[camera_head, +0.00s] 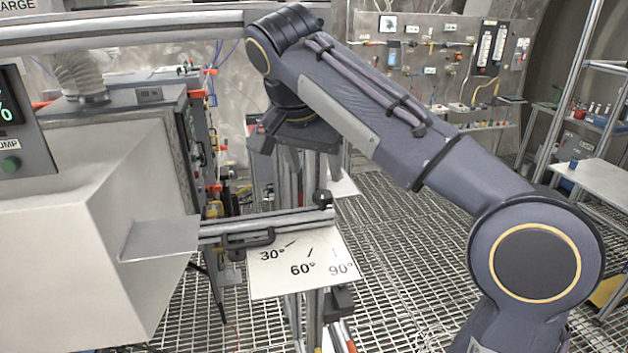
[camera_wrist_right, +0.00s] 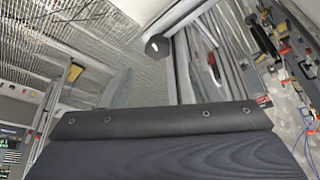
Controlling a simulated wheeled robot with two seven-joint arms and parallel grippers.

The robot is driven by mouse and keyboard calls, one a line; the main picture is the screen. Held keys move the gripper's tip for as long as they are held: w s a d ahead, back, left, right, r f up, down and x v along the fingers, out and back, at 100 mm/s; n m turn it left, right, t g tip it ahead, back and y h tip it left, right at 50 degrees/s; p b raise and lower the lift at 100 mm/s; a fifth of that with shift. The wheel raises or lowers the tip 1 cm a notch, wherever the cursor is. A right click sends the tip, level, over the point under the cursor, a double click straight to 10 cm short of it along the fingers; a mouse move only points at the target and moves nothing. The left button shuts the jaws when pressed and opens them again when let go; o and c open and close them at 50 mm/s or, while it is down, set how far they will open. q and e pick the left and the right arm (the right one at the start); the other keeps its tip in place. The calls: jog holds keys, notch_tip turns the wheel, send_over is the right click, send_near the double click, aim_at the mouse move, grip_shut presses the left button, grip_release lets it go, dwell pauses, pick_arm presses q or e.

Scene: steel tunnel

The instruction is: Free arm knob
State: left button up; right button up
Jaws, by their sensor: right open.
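A black knob (camera_head: 322,198) stands at the right end of a horizontal metal arm (camera_head: 265,222), above a white plate marked 30°, 60° and 90° (camera_head: 295,265). My right gripper (camera_head: 312,172) points down just above the knob, open and empty, its fingers apart. In the right wrist view the dark round knob (camera_wrist_right: 157,46) shows beyond the fingers, roughly between them, and looks clear of both. I cannot tell the exact height gap. My left gripper is not in view.
A black clamp handle (camera_head: 248,240) sits on the metal arm. Posts stand below the plate. Open grating floor (camera_head: 395,250) lies to the right, with a shelf (camera_head: 595,180) at the far right.

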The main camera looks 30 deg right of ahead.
aim_at(322, 195)
jog(key=shift+x, duration=3.15)
jog(key=shift+s, duration=0.15)
jog(key=c, duration=1)
